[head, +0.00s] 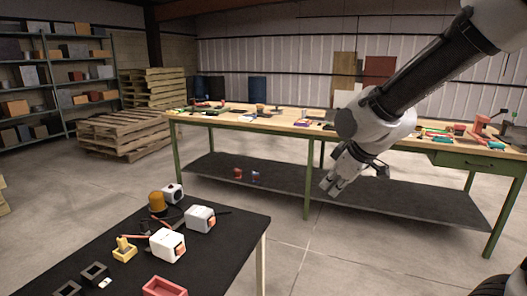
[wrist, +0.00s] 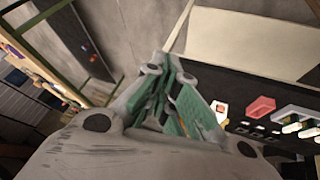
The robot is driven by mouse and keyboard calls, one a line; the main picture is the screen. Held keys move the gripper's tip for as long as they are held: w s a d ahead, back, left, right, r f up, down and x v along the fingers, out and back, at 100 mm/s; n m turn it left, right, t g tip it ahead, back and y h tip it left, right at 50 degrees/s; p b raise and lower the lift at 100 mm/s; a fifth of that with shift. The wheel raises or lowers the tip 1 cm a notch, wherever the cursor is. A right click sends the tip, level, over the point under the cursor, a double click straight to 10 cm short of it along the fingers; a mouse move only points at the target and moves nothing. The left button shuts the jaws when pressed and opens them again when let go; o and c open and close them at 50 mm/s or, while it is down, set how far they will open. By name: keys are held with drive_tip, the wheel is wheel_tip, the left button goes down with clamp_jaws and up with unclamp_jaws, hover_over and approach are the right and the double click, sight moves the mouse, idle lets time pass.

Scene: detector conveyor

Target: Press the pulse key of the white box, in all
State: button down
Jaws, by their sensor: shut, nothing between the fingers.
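I cannot tell which one carries the pulse key. My gripper (head: 330,187) hangs in the air to the right of the dark table, clear of both boxes. In the wrist view, its green-sided fingers (wrist: 165,75) are shut with nothing between them.
The dark table (head: 225,255) also holds an amber dome (head: 157,203), a yellow part (head: 124,250), dark square holders (head: 94,272) and a red tray (head: 165,288). A long wooden workbench (head: 270,118) with tools stands behind. Open floor lies between them.

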drive_tip(key=s+d+r+m+h, duration=0.1)
drive_tip(key=s+d+r+m, duration=0.2)
drive_tip(key=s+d, duration=0.6)
drive_tip(key=s+d+r+m+g+h, duration=0.1)
drive_tip(key=s+d+r+m+h, duration=0.1)
drive_tip(key=s+d+r+m, duration=0.2)
drive_tip(key=s+d+m, duration=0.3)
drive_tip(key=s+d, duration=0.2)
drive_tip(key=s, duration=0.2)
drive_tip(key=shift+d+g, duration=0.3)
drive_tip(key=shift+d, duration=0.1)
drive_tip(key=shift+r, duration=0.1)
